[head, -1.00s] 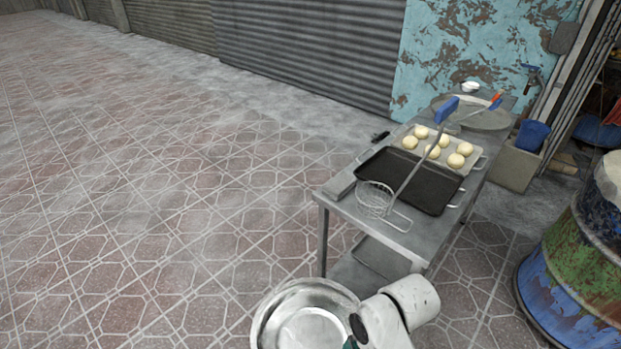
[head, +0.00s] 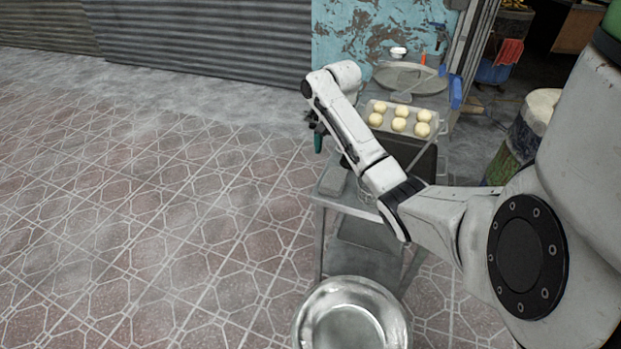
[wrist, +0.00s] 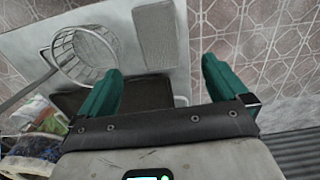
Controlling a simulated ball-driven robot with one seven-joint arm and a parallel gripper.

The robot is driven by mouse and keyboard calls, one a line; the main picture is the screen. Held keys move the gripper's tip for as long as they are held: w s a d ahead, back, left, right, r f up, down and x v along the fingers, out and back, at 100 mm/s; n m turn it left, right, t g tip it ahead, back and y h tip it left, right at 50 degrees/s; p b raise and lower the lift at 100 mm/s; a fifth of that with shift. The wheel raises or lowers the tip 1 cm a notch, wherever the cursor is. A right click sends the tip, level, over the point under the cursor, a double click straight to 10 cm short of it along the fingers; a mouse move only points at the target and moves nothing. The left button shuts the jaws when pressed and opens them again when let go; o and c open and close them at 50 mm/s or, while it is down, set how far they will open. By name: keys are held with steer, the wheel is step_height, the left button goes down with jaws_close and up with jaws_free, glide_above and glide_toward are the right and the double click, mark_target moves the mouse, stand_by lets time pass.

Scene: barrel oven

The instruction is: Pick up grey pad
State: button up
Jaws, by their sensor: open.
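The grey pad (head: 334,179) is a flat, rectangular slab on the front left corner of the metal table. In the wrist view the pad (wrist: 157,36) shows just beyond the fingertips, roughly between them in the picture. My gripper (wrist: 162,65) is open and empty, with two green fingers spread wide. In the head view my gripper (head: 318,140) is at the table's left side, farther back than the pad and apart from it. Its fingers are partly hidden by my arm there.
The wire basket (wrist: 85,55) stands beside the pad. A metal bowl (head: 350,312) is in front of the table (head: 322,201). The tiled floor to the left is clear.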

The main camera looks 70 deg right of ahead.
mark_target(335, 178)
step_height(335, 178, down, 3)
steer(key=shift+r+b, duration=0.1)
steer(key=shift+b, duration=0.95)
steer(key=shift+s+a+f+p, duration=0.1)
steer(key=shift+f+p, duration=0.25)
steer(key=shift+f, duration=3.6)
steer(key=shift+c, duration=0.4)
steer(key=c, duration=1)
steer(key=shift+o, duration=0.2)
steer(key=shift+r, duration=0.1)
